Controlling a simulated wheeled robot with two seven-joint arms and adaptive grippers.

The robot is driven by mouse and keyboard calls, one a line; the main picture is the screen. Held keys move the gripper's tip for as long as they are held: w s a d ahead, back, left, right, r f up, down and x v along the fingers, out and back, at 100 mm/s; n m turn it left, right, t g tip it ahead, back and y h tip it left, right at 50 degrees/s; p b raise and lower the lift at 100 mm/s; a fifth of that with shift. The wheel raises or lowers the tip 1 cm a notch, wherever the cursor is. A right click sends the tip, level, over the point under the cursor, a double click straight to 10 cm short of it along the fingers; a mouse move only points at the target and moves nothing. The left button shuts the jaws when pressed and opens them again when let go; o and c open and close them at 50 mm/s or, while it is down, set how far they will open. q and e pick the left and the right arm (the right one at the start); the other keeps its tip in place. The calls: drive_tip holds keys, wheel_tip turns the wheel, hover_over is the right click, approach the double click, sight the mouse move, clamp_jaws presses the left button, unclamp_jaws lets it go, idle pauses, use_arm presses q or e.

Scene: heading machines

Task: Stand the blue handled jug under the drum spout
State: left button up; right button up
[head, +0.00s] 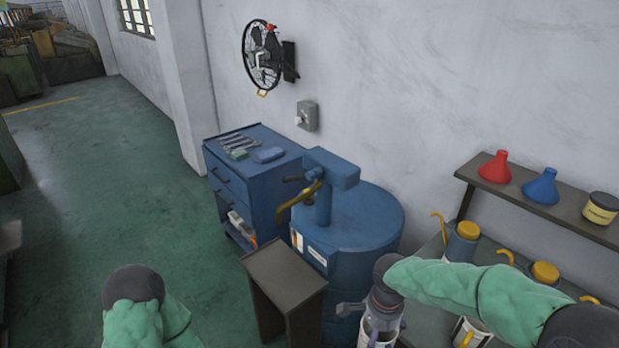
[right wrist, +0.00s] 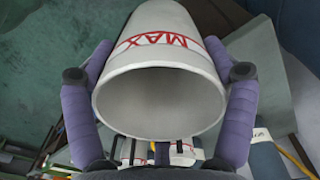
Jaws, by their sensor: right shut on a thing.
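A white jug with a red MAX mark (right wrist: 150,105) fills the right wrist view, its open mouth facing the camera. My right gripper (right wrist: 158,58) is shut on it, one purple finger on each side. In the head view the jug (head: 376,336) hangs below this gripper (head: 381,322) at the bottom edge, right of the small stand; its lower part is cut off. A blue strip on it may be its handle. The blue drum (head: 368,222) stands by the wall, with a brass spout (head: 298,201) over the dark small stand (head: 285,270). My left gripper is out of view.
A table at the right holds several jugs with yellow lids and spouts (head: 463,240). A shelf (head: 545,207) above carries red and blue funnels and a tub. A blue drawer cabinet (head: 262,185) stands left of the drum. The small stand's top is bare.

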drive_tip(key=f+n, duration=0.2)
drive_tip(key=n, duration=0.1)
drive_tip(key=w+f+n+b, duration=0.1)
drive_tip(key=f+n, duration=0.2)
drive_tip(key=w+d+f+n, duration=0.1)
drive_tip(key=f+n, duration=0.1)
drive_tip(key=n, duration=0.1)
drive_tip(key=shift+f+n+b, duration=0.3)
drive_tip(key=shift+b, duration=0.05)
drive_tip(key=shift+w+d+f+n, duration=0.1)
drive_tip(key=shift+f+n, duration=0.35)
drive_tip(key=shift+n, duration=0.2)
drive_tip(key=shift+w+d+f+n, duration=0.1)
drive_tip(key=shift+f+n, duration=0.35)
drive_tip(key=shift+n, duration=0.2)
drive_tip(key=shift+a, duration=0.1)
